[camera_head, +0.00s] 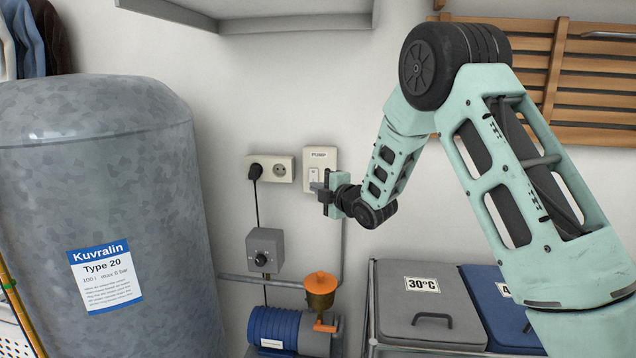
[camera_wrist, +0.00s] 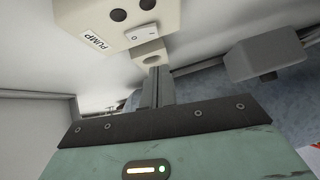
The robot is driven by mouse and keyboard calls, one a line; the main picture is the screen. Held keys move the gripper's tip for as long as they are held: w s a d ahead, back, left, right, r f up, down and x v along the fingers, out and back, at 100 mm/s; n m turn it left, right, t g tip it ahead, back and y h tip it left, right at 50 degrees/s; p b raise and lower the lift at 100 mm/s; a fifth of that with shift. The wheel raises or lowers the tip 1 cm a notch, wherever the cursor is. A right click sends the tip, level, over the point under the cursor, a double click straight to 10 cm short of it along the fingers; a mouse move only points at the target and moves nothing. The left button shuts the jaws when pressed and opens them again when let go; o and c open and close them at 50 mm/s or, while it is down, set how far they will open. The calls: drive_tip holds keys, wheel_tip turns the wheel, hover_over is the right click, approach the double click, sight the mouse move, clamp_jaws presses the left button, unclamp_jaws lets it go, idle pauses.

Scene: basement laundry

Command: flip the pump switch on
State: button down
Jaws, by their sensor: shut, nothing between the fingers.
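The pump switch (camera_head: 321,158) is a cream plate on the wall with a label reading PUMP. Its white rocker (camera_head: 313,174) is on the lower part, partly hidden by my gripper. My gripper (camera_head: 318,187) is shut and empty, just in front of the plate's lower part. In the wrist view the PUMP label (camera_wrist: 97,43) and the white rocker (camera_wrist: 142,35) show just beyond my shut fingertips (camera_wrist: 157,76). I cannot tell whether the fingertips touch the rocker, nor which way it is tipped.
A double socket (camera_head: 283,169) with a black plug (camera_head: 255,170) is left of the switch. A grey control box (camera_head: 265,250) and a blue pump (camera_head: 275,328) are below. A large grey tank (camera_head: 100,200) stands left. Lidded bins (camera_head: 430,320) stand at lower right; a shelf (camera_head: 290,18) hangs above.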

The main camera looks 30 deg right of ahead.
sight(309, 181)
drive_tip(key=w, duration=0.1)
drive_tip(key=w+d, duration=0.2)
drive_tip(key=w, duration=0.1)
drive_tip(key=shift+w+f+p, duration=0.1)
drive_tip(key=shift+f+p, duration=0.15)
drive_tip(key=shift+p, duration=0.1)
drive_tip(key=shift+f, duration=0.15)
drive_tip(key=shift+w+d+b, duration=0.15)
drive_tip(key=shift+w+b, duration=0.05)
drive_tip(key=shift+b, duration=0.65)
